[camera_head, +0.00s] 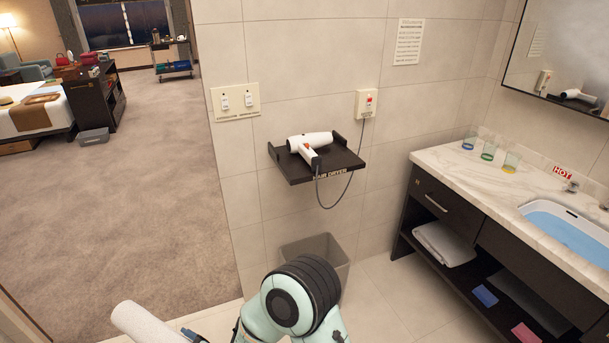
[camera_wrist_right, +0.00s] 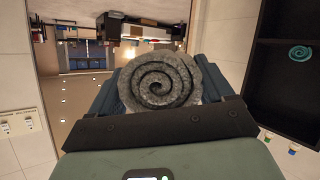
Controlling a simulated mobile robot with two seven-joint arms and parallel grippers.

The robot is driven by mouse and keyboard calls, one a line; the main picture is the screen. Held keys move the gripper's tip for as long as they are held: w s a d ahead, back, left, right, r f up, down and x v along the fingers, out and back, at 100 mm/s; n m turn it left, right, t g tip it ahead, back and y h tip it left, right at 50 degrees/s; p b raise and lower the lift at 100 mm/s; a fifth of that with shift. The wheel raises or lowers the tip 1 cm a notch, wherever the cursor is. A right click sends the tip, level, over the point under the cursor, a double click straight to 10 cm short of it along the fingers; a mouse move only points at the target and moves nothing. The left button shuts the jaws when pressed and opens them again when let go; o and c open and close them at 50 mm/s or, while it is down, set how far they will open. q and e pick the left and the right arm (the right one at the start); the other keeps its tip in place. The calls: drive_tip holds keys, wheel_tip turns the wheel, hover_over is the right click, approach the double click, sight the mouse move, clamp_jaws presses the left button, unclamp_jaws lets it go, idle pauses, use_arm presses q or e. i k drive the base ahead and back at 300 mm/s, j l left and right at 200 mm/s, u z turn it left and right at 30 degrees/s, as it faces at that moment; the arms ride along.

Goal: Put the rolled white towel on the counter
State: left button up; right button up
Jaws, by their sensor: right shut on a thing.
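The rolled white towel (camera_head: 145,322) shows at the bottom left of the head view, partly cut off by the frame edge. In the right wrist view its spiral end (camera_wrist_right: 155,82) faces the camera, grey in shadow. My right gripper (camera_wrist_right: 160,92) is shut on the towel, with a dark finger on either side of it. The marble counter (camera_head: 455,160) stands at the right of the head view, well apart from the towel. My left gripper is in neither view.
Three small glasses, one of them green-rimmed (camera_head: 488,151), stand on the counter's back edge beside the blue sink basin (camera_head: 570,232). A wall shelf (camera_head: 345,163) holds a hair dryer (camera_head: 308,146). A grey bin (camera_head: 320,252) stands below. Folded towels lie on the shelf under the counter.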

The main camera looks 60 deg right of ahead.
sight(467, 171)
drive_tip(key=l+z, duration=0.5)
drive_tip(key=z, duration=0.2)
drive_tip(key=l+z, duration=0.3)
drive_tip(key=i+l+z, duration=0.2)
drive_tip(key=l+z, duration=0.15)
drive_tip(key=i+l+z, duration=0.2)
drive_tip(key=l+z, duration=0.15)
drive_tip(key=i+l+z, duration=0.1)
drive_tip(key=i+l, duration=0.2)
drive_tip(key=l, duration=0.15)
drive_tip(key=i+l, duration=0.35)
drive_tip(key=l+z, duration=0.05)
drive_tip(key=l, duration=0.05)
